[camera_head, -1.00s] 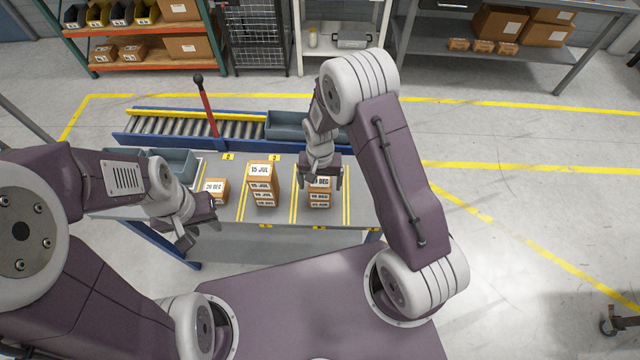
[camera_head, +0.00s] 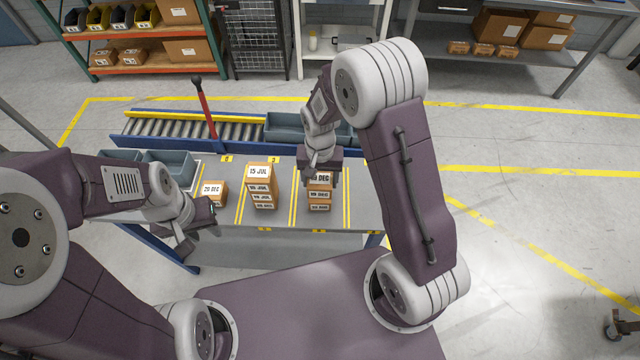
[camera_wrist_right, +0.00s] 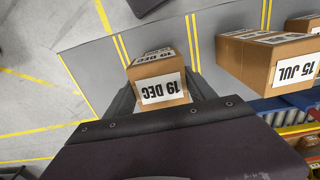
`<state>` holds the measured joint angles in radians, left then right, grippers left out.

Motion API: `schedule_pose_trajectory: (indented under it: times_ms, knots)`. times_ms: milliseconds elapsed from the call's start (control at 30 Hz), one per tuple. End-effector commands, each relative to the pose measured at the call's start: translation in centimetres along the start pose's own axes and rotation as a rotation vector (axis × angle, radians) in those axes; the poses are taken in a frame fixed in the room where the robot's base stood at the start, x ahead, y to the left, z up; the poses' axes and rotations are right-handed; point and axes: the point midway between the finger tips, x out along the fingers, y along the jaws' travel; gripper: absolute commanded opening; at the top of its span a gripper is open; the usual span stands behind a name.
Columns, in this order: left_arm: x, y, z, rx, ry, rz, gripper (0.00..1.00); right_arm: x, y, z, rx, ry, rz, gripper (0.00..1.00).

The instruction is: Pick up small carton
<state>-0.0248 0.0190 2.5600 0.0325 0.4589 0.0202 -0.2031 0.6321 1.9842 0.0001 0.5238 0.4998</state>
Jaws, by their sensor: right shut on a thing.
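A small brown carton labelled "19 DEC" (camera_wrist_right: 160,84) is between the fingers of my right gripper (camera_head: 320,176), which is shut on it. In the head view this carton (camera_head: 319,181) is at the top of the right-hand stack (camera_head: 319,200); I cannot tell whether it touches the carton below. The middle stack has a "15 JUL" carton (camera_head: 260,173) on top and shows at the right in the right wrist view (camera_wrist_right: 288,62). A single "20 DEC" carton (camera_head: 213,191) stands at the left. My left gripper (camera_head: 203,227) hangs near the table's left front; its jaw opening is unclear.
The grey table (camera_head: 275,220) has yellow lane lines. Behind it runs a roller conveyor (camera_head: 190,127) with a grey bin (camera_head: 290,125) on it and a red lever (camera_head: 206,110). Grey bins (camera_head: 170,167) sit at the table's left. The lane right of the right-hand stack is clear.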

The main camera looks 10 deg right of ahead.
Motion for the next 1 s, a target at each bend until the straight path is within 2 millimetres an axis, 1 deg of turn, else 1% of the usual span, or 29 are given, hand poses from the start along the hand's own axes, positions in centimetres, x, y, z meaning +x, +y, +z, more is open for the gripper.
schedule_pose_trajectory:
  times_ms: [33, 200, 300, 400, 533, 700, 767, 933, 1000]
  knots:
    - [0.7, 0.0, 0.1, 0.000, 0.000, 0.000, 0.36, -0.3, 0.1, 1.1, -0.002, 0.002, -0.001, 0.07]
    - [1.6, 0.0, 0.2, 0.000, 0.000, 0.000, 0.36, -2.8, 0.3, 5.0, -0.004, 0.003, -0.002, 0.07]
    - [2.0, 0.0, 0.2, 0.000, 0.000, 0.000, 0.36, -4.1, 0.5, 7.2, -0.003, 0.003, -0.002, 0.07]
    - [2.2, 0.0, 0.2, 0.000, 0.000, 0.000, 0.36, -5.1, 0.7, 8.8, -0.003, 0.002, -0.001, 0.07]
    - [2.3, 0.0, 0.2, 0.000, 0.000, 0.000, 0.36, -5.8, 0.8, 9.9, -0.001, 0.000, -0.001, 0.07]
    - [2.1, 0.0, 0.2, 0.000, 0.000, 0.000, 0.36, -6.2, 0.8, 10.3, 0.001, -0.001, 0.000, 0.07]
    - [1.7, 0.0, 0.2, 0.000, 0.000, 0.000, 0.36, -6.7, 0.8, 10.2, 0.001, -0.001, 0.000, 0.07]
    - [-0.6, 0.0, -0.1, 0.000, 0.000, 0.000, 0.36, -9.0, 0.8, 10.2, 0.001, -0.001, 0.000, 0.07]
    - [-1.0, 0.0, -0.1, 0.000, 0.000, 0.000, 0.36, -9.4, 0.8, 10.2, 0.001, -0.001, 0.000, 0.07]
